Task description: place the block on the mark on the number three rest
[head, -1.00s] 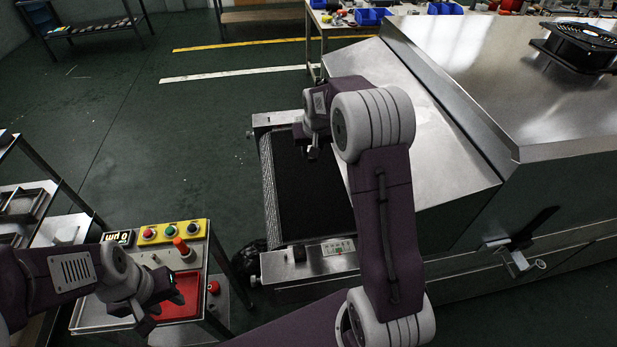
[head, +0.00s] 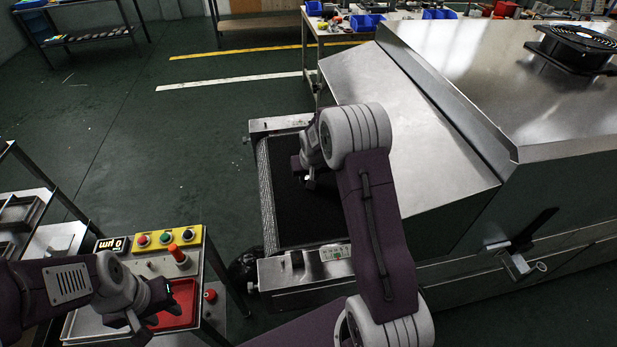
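My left gripper (head: 156,311) is over the front of the small instrument stand (head: 78,326), by the red tray (head: 180,312). Its two fingers look spread, with nothing seen between them. My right gripper (head: 306,178) hangs over the black conveyor belt (head: 300,225) at the dryer's mouth. Its arm partly hides it, and a small pale spot shows at its tip; I cannot tell whether this is a held thing. I cannot make out the block, the mark or the number three rest.
The stand carries a display (head: 112,244), a yellow button box (head: 152,239) and a red-topped post (head: 178,254). A rack (head: 45,225) stands at the left. The steel dryer (head: 470,90) fills the right. Open floor lies behind the stand.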

